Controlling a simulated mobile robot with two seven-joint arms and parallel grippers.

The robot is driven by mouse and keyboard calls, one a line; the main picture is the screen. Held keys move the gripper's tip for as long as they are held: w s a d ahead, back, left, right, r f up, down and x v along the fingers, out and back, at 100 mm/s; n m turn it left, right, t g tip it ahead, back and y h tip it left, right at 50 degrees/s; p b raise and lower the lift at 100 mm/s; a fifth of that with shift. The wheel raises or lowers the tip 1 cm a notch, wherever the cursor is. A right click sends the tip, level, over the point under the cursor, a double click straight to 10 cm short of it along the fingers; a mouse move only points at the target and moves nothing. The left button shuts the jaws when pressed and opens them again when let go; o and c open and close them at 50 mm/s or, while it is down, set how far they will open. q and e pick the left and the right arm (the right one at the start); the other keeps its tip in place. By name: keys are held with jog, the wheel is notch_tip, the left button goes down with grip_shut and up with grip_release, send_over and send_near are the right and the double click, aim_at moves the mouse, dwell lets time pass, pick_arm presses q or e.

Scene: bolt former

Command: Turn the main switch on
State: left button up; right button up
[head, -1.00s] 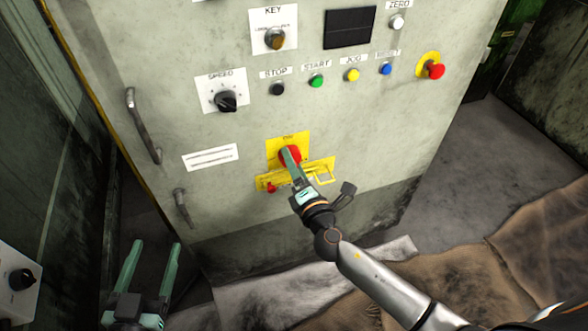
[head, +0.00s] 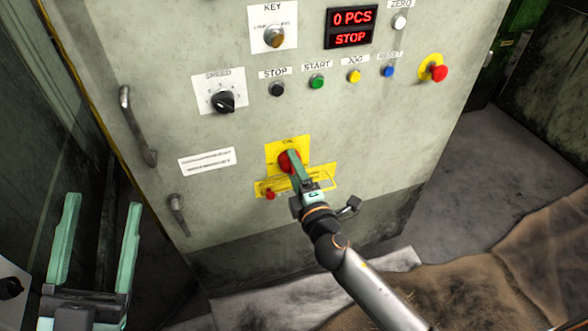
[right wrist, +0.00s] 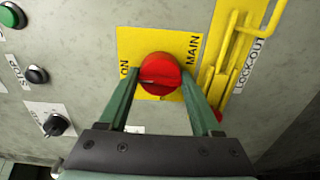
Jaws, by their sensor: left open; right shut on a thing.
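The main switch is a red rotary knob (head: 288,162) on a yellow plate (head: 273,148) low on the cabinet front. In the right wrist view the knob (right wrist: 160,76) sits between the two green fingers, beside the words ON and MAIN. My right gripper (head: 292,166) is shut on the knob; in the head view its fingers hide part of it. My left gripper (head: 96,235) is open and empty at the lower left, apart from the cabinet. The display (head: 350,27) is lit red and reads 0 PCS and STOP.
A yellow lock-out bracket (head: 320,183) is just below the switch. Above are a speed knob (head: 223,101), a key switch (head: 274,37), several push buttons and a red emergency stop (head: 439,73). A door handle (head: 137,125) sticks out at the left. Brown cloth (head: 440,265) lies on the floor.

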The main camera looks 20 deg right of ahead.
jog(key=o, duration=1.4)
jog(key=shift+c, duration=0.2)
pick_arm(q)
jog(key=shift+s+d+r+m+h+b, duration=0.15)
jog(key=shift+s+r+m+h+b, duration=0.2)
jog(key=shift+s+r+m+h, duration=0.6)
jog(key=shift+s+d+r+m+h+b, duration=0.1)
jog(key=shift+s+r+m+h+b, duration=0.25)
jog(key=shift+s+r+m+h, duration=0.55)
pick_arm(e)
jog(key=s, duration=1.2)
jog(key=shift+s+d, duration=0.2)
jog(key=shift+s, duration=0.05)
pick_arm(q)
jog(key=shift+w+f+n, duration=0.25)
jog(key=shift+w, duration=0.05)
